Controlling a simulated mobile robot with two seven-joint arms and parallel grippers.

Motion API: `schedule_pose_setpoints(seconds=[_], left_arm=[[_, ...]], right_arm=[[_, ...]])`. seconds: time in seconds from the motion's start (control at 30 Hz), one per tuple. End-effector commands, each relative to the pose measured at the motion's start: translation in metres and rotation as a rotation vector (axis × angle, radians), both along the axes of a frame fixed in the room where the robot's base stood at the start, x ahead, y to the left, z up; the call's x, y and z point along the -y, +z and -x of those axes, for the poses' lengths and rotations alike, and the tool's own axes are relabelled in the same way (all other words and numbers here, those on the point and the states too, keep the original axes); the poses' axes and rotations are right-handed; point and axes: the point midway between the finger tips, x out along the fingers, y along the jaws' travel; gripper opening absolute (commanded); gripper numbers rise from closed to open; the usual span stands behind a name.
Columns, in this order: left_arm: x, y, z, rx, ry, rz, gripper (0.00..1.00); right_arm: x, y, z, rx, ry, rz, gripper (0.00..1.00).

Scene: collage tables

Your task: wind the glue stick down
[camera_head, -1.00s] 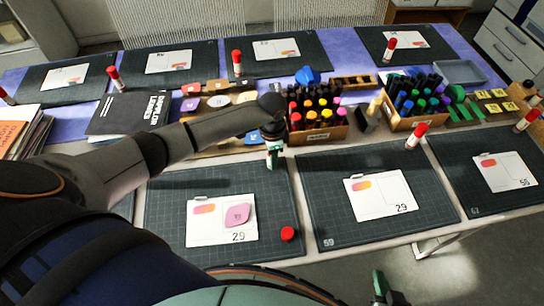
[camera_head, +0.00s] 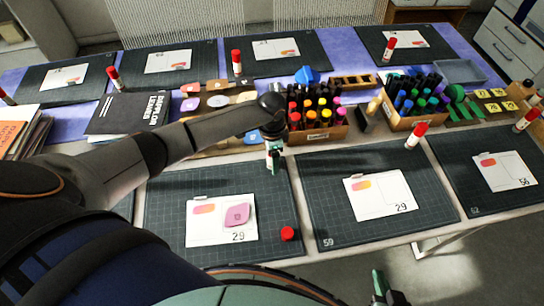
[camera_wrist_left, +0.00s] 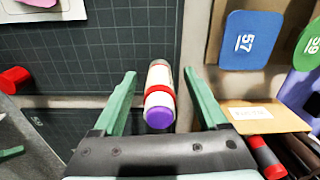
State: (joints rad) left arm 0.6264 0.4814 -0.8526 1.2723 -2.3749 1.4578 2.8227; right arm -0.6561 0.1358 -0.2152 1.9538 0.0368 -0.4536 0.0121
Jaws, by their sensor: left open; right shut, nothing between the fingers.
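The glue stick (camera_wrist_left: 158,97) shows in the left wrist view, with a white body, a red band and a purple end facing the camera. It stands between the spread fingers of my left gripper (camera_wrist_left: 160,74), with gaps on both sides. In the head view my left gripper (camera_head: 273,158) is at the back edge of the near cutting mat and mostly hides the stick. A loose red cap (camera_head: 287,234) lies on that mat; it also shows in the left wrist view (camera_wrist_left: 14,79). My right gripper (camera_head: 380,287) is shut and empty at the bottom, low before the table.
The near mat (camera_head: 165,215) holds a white card (camera_head: 203,232) with a pink piece. A box of markers (camera_head: 318,134) stands close behind and right of my left gripper. Other capped glue sticks stand around, one (camera_head: 416,135) to the right.

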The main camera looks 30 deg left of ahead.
Motion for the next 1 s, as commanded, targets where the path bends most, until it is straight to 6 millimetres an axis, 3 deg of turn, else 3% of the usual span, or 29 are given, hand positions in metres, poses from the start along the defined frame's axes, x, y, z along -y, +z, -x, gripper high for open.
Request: schedule_pose_setpoints(seconds=[0.4,1.0], left_arm=[[-0.001,0.0,-0.001,0.002,-0.049,-0.001,0.76],[0.0,-0.001,0.0,0.001,-0.916,-0.002,0.76]], right_arm=[[0.0,-0.001,0.0,0.001,0.0,0.0,0.0],[0.0,-0.018,0.0,0.001,0.0,0.0,0.0]])
